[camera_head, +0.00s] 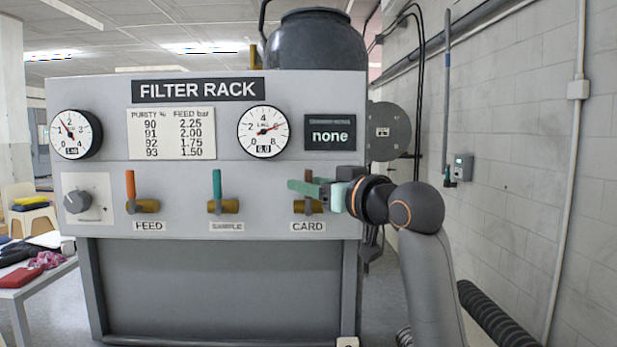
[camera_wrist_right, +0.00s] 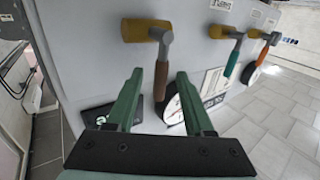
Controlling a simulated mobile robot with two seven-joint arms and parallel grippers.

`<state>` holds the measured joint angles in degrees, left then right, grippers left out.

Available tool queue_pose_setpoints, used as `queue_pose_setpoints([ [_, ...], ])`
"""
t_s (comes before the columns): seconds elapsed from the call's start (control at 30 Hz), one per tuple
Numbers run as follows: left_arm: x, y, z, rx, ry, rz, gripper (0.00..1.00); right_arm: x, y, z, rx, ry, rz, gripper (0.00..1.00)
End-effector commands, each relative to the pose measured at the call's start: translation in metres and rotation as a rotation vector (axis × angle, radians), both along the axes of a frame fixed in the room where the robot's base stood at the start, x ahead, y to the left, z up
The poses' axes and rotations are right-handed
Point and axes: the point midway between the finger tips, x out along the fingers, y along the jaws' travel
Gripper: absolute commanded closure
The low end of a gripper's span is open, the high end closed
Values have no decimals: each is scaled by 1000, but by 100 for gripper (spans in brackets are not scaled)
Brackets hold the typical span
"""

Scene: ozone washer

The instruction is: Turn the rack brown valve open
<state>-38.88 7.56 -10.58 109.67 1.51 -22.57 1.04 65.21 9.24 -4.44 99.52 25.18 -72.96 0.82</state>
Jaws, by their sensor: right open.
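The brown valve is the one above the CARD label on the filter rack panel. Its brown handle (camera_head: 308,177) points up from a brass body (camera_head: 315,207). My right gripper (camera_head: 301,187) comes in from the right in front of this handle and partly hides it. In the right wrist view the brown handle (camera_wrist_right: 161,80) shows between the two green fingertips of my open right gripper (camera_wrist_right: 159,76), with gaps on both sides. The brass body (camera_wrist_right: 147,31) lies beyond the fingertips. My left gripper is not in view.
The orange FEED valve (camera_head: 130,185) and the green middle valve (camera_head: 217,185) also stand upright, left of the brown one. A grey knob (camera_head: 77,201) sits at the far left. Two gauges (camera_head: 264,132) and a display reading "none" (camera_head: 330,134) are above. A wall (camera_head: 510,130) rises at right.

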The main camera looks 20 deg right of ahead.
Motion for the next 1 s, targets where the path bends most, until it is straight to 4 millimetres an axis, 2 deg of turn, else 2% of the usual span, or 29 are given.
queue_pose_setpoints([
  [0.13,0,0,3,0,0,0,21,8,3,0,0,0,1,47],
  [0.4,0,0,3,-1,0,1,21,9,3,0,0,0,0,47],
  [0.87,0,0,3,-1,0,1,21,9,3,0,0,0,0,98],
  [1.0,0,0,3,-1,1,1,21,9,3,0,0,0,0,100],
])
